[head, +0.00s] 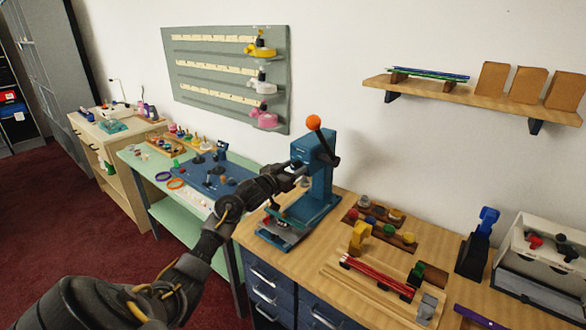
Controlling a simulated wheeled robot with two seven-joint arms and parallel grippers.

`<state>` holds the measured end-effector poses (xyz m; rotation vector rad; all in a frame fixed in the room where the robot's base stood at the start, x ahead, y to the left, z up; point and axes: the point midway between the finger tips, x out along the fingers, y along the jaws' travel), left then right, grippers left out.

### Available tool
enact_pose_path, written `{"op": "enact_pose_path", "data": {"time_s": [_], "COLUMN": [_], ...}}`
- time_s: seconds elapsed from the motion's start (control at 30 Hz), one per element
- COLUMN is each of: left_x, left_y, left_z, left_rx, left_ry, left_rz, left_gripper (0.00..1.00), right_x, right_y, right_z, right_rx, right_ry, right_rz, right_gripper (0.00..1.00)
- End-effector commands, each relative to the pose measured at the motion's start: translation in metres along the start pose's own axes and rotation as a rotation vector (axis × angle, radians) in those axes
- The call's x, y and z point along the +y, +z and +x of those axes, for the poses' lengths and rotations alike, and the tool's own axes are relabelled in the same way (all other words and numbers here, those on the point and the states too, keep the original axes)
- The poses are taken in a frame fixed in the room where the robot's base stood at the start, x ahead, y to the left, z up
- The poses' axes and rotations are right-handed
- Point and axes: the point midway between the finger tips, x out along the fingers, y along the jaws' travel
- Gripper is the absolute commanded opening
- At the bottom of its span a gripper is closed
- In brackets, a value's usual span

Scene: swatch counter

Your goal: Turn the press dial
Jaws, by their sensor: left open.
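The blue press (322,182) stands upright on the wooden counter, with an orange ball on its dark lever at the top. My left arm reaches in from the lower left, and my left gripper (300,170) is open at the front of the press head. The fingers are small and dark here, so I cannot tell whether they touch the press. A small pale round part (305,182) shows just under the fingers; I cannot tell whether it is the dial. My right gripper is out of view.
Right of the press, the wooden counter (300,283) holds wooden trays with coloured knobs, red rods and a yellow piece. A white bin (545,255) stands far right. A green table (133,158) with a blue mat lies left. A wall shelf (470,97) hangs upper right.

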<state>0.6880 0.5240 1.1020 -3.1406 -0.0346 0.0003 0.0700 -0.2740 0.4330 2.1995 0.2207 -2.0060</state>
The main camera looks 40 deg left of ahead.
Motion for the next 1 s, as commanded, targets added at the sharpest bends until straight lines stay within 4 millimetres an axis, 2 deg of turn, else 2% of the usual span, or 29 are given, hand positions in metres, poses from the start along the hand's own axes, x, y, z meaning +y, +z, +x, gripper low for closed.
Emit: {"op": "enact_pose_path", "data": {"time_s": [0.1,0.43,0.73,1.0], "left_x": [0.0,0.0,-0.001,-0.001], "left_y": [0.0,0.0,0.001,0.001], "left_z": [0.0,0.0,0.0,0.0], "left_rx": [0.0,0.0,0.0,0.0], "left_ry": [0.0,0.0,-0.001,0.0], "left_rz": [0.0,0.0,0.042,0.213], "left_gripper": [0.48,0.05,0.05,0.05], "right_x": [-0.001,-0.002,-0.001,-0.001], "right_y": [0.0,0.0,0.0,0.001], "right_z": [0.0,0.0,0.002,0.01], "right_rx": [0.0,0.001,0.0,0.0], "right_ry": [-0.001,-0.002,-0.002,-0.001], "right_rz": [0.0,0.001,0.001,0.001], "right_gripper": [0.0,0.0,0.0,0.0]}}
